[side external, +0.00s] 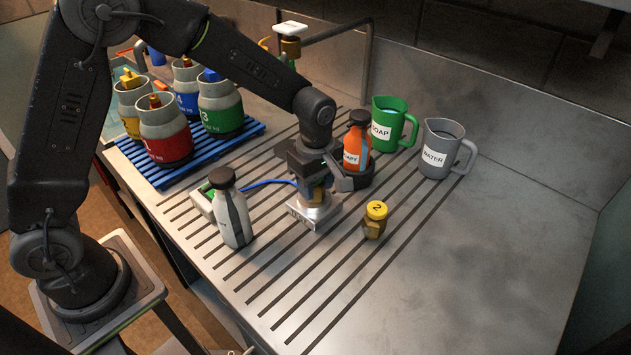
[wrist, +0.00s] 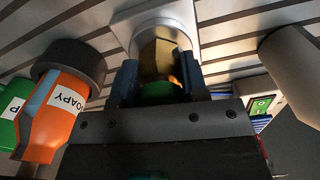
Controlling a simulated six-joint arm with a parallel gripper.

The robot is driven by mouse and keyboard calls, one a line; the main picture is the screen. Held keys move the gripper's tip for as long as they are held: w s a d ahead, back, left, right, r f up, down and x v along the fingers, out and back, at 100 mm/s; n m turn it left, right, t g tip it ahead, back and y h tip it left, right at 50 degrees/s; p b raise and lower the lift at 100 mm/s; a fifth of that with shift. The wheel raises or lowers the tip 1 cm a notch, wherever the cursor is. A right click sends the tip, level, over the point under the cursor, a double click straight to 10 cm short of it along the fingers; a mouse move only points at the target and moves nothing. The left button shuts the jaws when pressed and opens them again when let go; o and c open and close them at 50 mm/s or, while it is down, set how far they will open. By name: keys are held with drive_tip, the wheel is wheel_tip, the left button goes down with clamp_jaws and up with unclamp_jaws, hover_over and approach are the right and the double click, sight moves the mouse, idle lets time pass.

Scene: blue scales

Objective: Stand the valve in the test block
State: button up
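The held valve, with a brass hex body (wrist: 158,58) and a green top, is between the two fingers of my gripper (wrist: 157,80). The fingers look closed against its sides. In the side view my gripper (side external: 321,188) points down over the pale metal test block (side external: 313,214), and the valve is mostly hidden there. In the wrist view the valve's lower end is at the round collar of the block (wrist: 183,12); I cannot tell how deep it sits. Another brass valve (side external: 374,228), with a yellow cap marked 2, stands on the counter to the right.
A grey bottle (side external: 232,215) stands left of the block, and an orange bottle (side external: 356,145) behind it in a dark ring. Green (side external: 393,125) and grey (side external: 437,145) jugs are at the back. Several gas cylinders stand on a blue rack (side external: 170,175). The front right counter is clear.

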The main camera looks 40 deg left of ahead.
drive_tip(key=o, duration=0.5)
drive_tip(key=shift+c, duration=0.2)
wheel_tip(320, 180, up, 12)
drive_tip(key=shift+r, duration=0.2)
drive_tip(key=s+a+r+m+t, duration=0.2)
drive_tip(key=s+m, duration=0.3)
drive_tip(key=s, duration=0.2)
drive_tip(key=s+a+r+m+t, duration=0.1)
drive_tip(key=s+a+m, duration=0.2)
drive_tip(key=s+m, duration=0.3)
drive_tip(key=s+a+r+m+t, duration=0.2)
drive_tip(key=s+m, duration=0.3)
drive_tip(key=s, duration=0.3)
drive_tip(key=shift+s+a+r+t, duration=0.3)
drive_tip(key=shift+a, duration=0.1)
